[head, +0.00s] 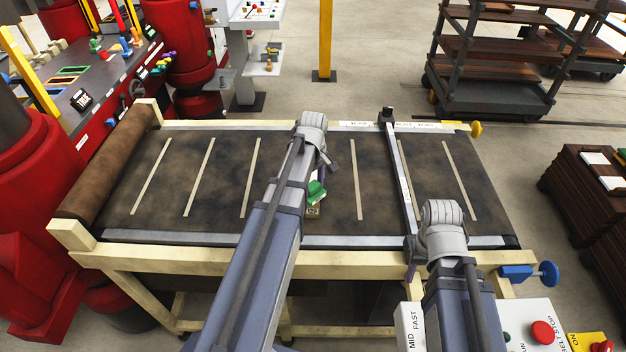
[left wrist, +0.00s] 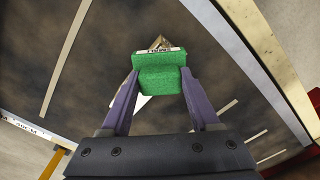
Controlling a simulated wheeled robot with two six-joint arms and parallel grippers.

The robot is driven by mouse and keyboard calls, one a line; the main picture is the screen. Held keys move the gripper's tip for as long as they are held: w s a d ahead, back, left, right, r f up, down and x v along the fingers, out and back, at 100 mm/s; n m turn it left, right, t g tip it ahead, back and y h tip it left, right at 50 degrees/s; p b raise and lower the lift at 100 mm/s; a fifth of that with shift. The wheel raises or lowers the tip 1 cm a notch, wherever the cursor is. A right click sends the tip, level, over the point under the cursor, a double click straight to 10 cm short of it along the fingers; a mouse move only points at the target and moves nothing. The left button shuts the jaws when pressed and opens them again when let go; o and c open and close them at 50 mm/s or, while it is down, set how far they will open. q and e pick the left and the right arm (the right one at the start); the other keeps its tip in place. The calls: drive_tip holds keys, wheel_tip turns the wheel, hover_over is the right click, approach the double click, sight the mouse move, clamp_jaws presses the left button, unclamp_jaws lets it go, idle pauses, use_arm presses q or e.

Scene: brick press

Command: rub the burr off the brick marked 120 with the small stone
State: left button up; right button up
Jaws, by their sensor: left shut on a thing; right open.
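The small green stone (head: 316,192) is between the fingers of my left gripper (head: 322,184). In the left wrist view the green stone (left wrist: 160,75) fills the gap between the purple fingers, and the left gripper (left wrist: 160,82) is shut on it. The tan brick marked 120 (head: 313,211) sits on the dark belt, just below the stone in the head view. I cannot tell whether stone and brick touch. A tan piece peeks out behind the stone in the left wrist view. The burr cannot be made out. My right gripper (head: 440,240) is by the belt's front right; its wrist hides its fingers.
The dark belt (head: 200,215) has pale cross stripes and a cream frame. A grey crossbar (head: 403,180) spans it near the right gripper. A control box with a red button (head: 542,331) stands at the lower right. The belt's left part is clear.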

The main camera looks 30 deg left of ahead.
use_arm(q)
drive_tip(key=shift+s+d, duration=0.35)
drive_tip(key=shift+s, duration=0.5)
drive_tip(key=shift+w, duration=0.1)
drive_tip(key=shift+w+a, duration=0.35)
drive_tip(key=shift+w, duration=0.4)
drive_tip(key=shift+w+a, duration=0.3)
drive_tip(key=shift+w, duration=0.4)
drive_tip(key=shift+w+a, duration=0.35)
drive_tip(key=shift+w, duration=0.4)
drive_tip(key=shift+r, duration=0.15)
wheel_tip(320, 180, up, 6)
drive_tip(key=p, duration=0.6)
